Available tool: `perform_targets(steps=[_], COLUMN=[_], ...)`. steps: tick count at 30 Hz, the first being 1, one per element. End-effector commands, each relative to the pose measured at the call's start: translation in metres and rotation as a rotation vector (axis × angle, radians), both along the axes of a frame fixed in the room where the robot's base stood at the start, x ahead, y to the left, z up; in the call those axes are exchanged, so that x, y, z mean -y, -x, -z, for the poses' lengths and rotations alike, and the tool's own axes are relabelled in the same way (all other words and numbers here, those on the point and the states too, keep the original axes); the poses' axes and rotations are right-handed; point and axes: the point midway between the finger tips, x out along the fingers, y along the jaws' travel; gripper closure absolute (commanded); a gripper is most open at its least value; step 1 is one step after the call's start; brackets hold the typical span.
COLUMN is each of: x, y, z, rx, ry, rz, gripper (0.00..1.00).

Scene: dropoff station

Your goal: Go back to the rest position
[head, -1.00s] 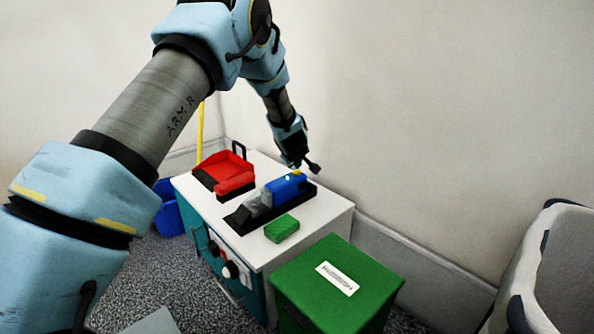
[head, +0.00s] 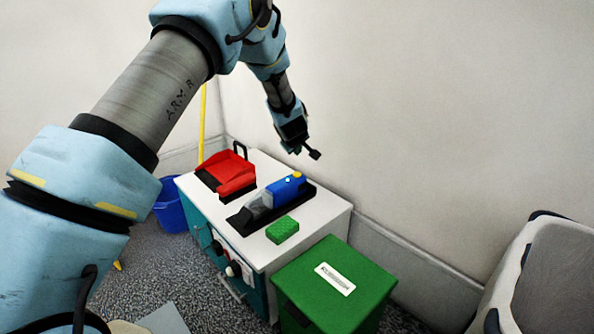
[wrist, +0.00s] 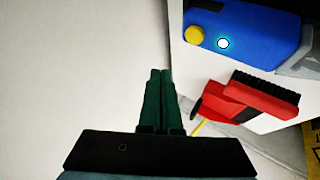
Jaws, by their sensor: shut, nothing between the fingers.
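My gripper (head: 306,152) is raised above the back right part of the white-topped cabinet (head: 318,225), near the wall. It is empty and apart from everything on the cabinet. In the wrist view its two dark green fingers (wrist: 160,74) lie together, shut, with the wall behind them. The blue handheld vacuum (head: 281,190) lies in a black tray on the cabinet, below my gripper. It also shows in the wrist view (wrist: 255,32), at the upper right.
A red dustpan with a black brush (head: 228,172) and a green sponge (head: 282,230) lie on the cabinet. A green box (head: 365,290) stands in front right. A blue bucket (head: 170,208) is at left, a grey bin (head: 565,270) at right.

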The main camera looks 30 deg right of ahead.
Motion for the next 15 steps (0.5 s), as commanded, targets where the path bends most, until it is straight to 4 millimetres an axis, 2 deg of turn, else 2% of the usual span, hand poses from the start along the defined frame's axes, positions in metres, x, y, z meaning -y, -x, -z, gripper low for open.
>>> perform_targets(steps=[11, 14, 15], x=[-0.005, -0.029, -0.047], y=[-0.002, -0.011, -0.015], z=[-0.001, -0.012, -0.019], rx=[-0.001, -0.010, -0.018], ry=[-0.003, -0.025, -0.041], rz=[0.000, 0.002, 0.006], gripper=[1.00, 1.00, 1.00])
